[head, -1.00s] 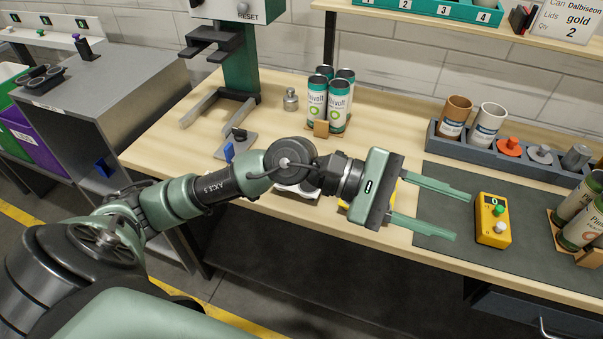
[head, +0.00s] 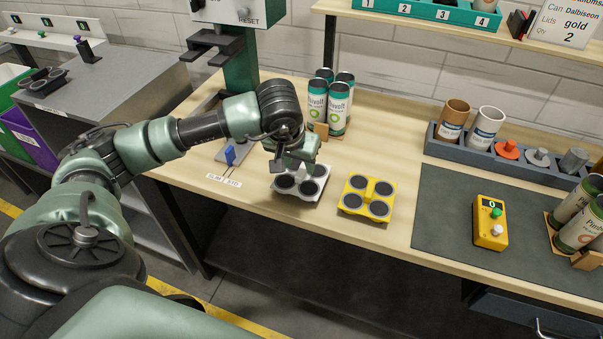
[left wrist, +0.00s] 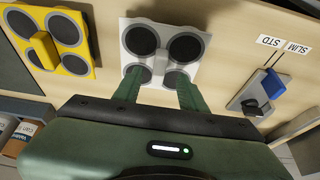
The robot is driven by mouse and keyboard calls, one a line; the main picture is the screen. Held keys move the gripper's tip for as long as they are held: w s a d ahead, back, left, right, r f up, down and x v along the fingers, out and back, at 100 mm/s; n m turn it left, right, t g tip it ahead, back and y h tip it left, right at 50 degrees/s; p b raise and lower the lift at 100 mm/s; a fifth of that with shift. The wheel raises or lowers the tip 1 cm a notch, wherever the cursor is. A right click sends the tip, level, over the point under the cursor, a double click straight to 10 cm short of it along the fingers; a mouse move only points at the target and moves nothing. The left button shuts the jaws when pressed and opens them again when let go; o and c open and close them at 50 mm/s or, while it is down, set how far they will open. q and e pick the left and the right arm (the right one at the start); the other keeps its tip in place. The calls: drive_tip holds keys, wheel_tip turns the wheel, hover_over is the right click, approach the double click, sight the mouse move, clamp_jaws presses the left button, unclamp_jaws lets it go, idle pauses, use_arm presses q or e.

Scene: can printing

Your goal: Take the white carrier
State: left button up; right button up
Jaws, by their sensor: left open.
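The white carrier (head: 297,186) stands on the wooden bench near its front edge, with round dark wells in its top. It also shows in the left wrist view (left wrist: 163,54). My left gripper (head: 296,163) is over the carrier's back part, pointing down. In the left wrist view its two green fingers (left wrist: 158,78) are apart and reach over the carrier's near wells, with nothing seen gripped. The fingers and gripper body hide part of the carrier. I cannot tell whether the fingers touch it. My right gripper is not in view.
A yellow carrier (head: 367,197) stands just right of the white one. A fixture with a blue lever (head: 230,155) and a slim/std label is to the left. Tall green-and-white cans (head: 339,108) stand behind. A dark mat (head: 450,235) holds a yellow button box (head: 490,222).

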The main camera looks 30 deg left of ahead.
sight(301, 170)
use_arm(q)
drive_tip(key=shift+x, duration=1.5)
drive_tip(key=shift+d, duration=0.1)
clamp_jaws()
drive_tip(key=shift+r, duration=0.15)
